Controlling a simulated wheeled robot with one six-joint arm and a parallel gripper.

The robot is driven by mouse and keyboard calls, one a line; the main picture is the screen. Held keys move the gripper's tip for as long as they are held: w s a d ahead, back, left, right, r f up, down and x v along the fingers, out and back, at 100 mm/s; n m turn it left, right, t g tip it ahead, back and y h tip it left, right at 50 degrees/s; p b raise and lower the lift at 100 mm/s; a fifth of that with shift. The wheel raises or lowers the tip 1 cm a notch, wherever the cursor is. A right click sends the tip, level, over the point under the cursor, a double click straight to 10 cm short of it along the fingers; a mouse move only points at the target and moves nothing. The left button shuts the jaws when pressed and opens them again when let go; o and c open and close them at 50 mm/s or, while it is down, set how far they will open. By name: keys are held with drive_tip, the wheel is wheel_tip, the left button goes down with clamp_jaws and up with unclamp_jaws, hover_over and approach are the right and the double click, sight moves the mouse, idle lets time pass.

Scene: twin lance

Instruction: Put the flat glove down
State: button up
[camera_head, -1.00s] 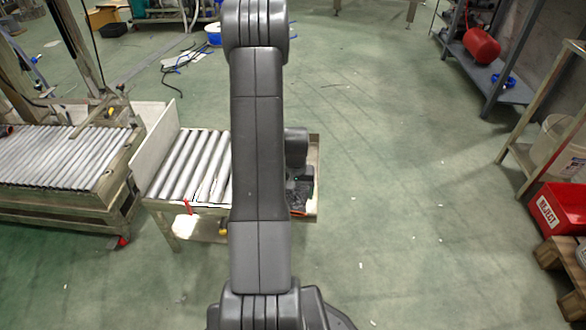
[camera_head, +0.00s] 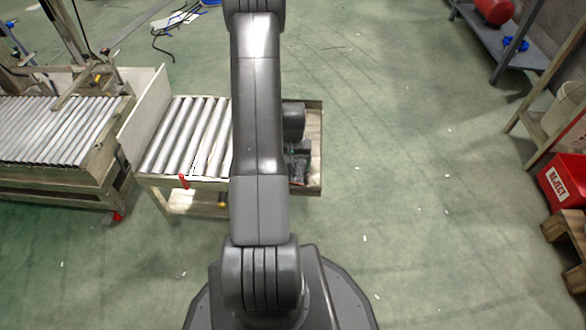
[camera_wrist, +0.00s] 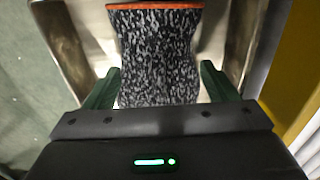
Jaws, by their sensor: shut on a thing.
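The flat glove (camera_wrist: 155,55), black-and-grey speckled with an orange cuff edge, shows in the wrist view. My gripper (camera_wrist: 160,72) has its two green fingers on either side of the glove and is shut on it. Beyond the glove is a pale surface between raised metal sides (camera_wrist: 68,50). In the head view, my gripper (camera_head: 299,165) is over the shallow tray (camera_head: 315,135) at the right end of the roller conveyor, partly behind my arm. I cannot tell whether the glove touches the tray floor.
The short roller conveyor (camera_head: 185,135) stands left of my arm, with a longer roller conveyor (camera_head: 50,130) further left. A red reject bin (camera_head: 562,182) is at the far right, below a shelf. The green floor between is open.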

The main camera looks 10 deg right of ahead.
drive_tip(key=shift+f, duration=0.9)
drive_tip(key=shift+f, duration=0.1)
drive_tip(key=o, duration=0.9)
wheel_tip(320, 180, up, 12)
drive_tip(key=p, duration=0.4)
